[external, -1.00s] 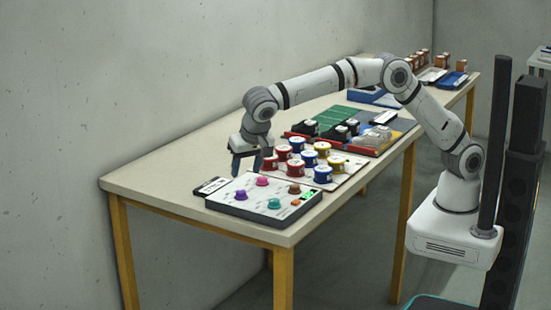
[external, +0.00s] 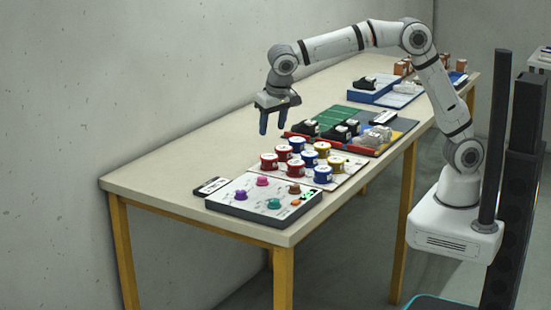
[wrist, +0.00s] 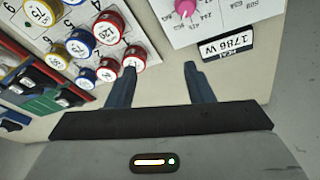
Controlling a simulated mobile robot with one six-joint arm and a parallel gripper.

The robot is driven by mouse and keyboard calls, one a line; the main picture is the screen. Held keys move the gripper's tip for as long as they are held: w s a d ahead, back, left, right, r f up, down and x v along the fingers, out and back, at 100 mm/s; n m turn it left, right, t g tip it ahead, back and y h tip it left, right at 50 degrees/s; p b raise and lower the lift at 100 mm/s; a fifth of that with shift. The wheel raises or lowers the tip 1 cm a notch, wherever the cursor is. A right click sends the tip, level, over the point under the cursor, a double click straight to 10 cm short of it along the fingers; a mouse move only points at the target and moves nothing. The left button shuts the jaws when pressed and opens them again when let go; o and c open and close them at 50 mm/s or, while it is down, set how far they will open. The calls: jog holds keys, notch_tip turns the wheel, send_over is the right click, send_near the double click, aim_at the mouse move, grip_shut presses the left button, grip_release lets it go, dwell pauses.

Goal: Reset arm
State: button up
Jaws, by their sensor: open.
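My gripper (external: 274,122) hangs above the table (external: 165,172), near the far side of the colored cans, with its fingers pointing down. Its two dark fingers are apart with nothing between them. In the wrist view my gripper (wrist: 160,68) is also open and empty, over bare table, with a red can (wrist: 133,58) beside the left fingertip. In the external view my arm reaches from its base at the right, over the table, in a raised arch.
A board (external: 345,173) carries several red, blue and yellow cans (external: 322,174). A grey panel (external: 250,203) with colored knobs stands at the near end, with a label plate (external: 211,187) behind it. Trays with shoes (external: 307,128) and a blue box (external: 372,97) lie farther back. The table's left part is clear.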

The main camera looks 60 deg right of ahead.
jog(key=s+d+r+n+p, duration=0.15)
jog(key=s+d, duration=0.25)
jog(key=d, duration=0.6)
jog(key=s+d+r+p, duration=0.1)
jog(key=s+d+r, duration=0.2)
jog(key=d, duration=0.7)
jog(key=s+d+f+n+y+p, duration=0.1)
jog(key=s+d+f, duration=0.3)
jog(key=s+d, duration=0.8)
jog(key=s+n+p, duration=0.1)
jog(key=s, duration=0.3)
jog(key=shift+s+d+f+n+y, duration=0.2)
jog(key=shift+d+n+y, duration=0.1)
jog(key=shift+n+y, duration=0.1)
jog(key=shift+w+a, duration=0.1)
